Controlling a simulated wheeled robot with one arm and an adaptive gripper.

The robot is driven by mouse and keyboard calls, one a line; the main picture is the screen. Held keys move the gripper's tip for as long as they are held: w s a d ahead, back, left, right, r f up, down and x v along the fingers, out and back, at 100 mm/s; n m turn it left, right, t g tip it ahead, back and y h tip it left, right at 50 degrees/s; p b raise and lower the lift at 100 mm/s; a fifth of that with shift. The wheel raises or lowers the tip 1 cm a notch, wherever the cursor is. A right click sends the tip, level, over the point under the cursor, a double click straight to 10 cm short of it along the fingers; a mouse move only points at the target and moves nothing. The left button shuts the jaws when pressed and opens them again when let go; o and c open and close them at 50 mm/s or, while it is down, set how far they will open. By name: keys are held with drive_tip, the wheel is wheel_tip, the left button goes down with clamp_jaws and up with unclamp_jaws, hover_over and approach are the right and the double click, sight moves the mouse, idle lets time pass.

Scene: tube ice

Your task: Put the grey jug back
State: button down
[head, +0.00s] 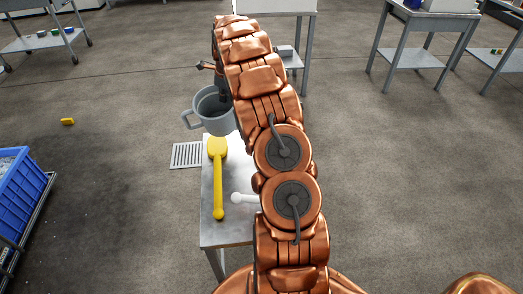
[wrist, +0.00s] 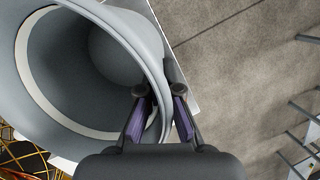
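The grey jug (head: 211,106) is at the far end of the metal table, with its handle to the left and its open mouth up. Its base is partly hidden by my arm, and I cannot tell whether it touches the table. In the wrist view the jug (wrist: 52,60) fills the upper left, and I look into its mouth. My gripper (wrist: 160,98) has one finger inside the jug and one outside. The fingers are close together, pinching the jug's wall near the rim. In the head view my arm hides most of the gripper.
On the metal table (head: 231,226) lie a yellow scoop (head: 217,175) and a white utensil (head: 243,198), partly behind my arm. A slotted grate (head: 186,155) lies left of the table. A blue crate (head: 22,200) stands at far left. Open floor lies to the right.

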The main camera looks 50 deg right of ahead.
drive_tip(key=s+d+f+m+g+y, duration=0.1)
drive_tip(key=s+d+f+m+y, duration=0.15)
drive_tip(key=s+d, duration=0.95)
drive_tip(key=shift+h, duration=0.35)
drive_tip(key=f, duration=0.6)
drive_tip(key=s+a+f+p, duration=0.1)
drive_tip(key=f, duration=0.2)
drive_tip(key=shift+f, duration=0.35)
drive_tip(key=c, duration=1.3)
unclamp_jaws()
drive_tip(key=shift+w+b+v, duration=0.2)
drive_tip(key=shift+b+v, duration=0.9)
drive_tip(key=shift+v, duration=4.95)
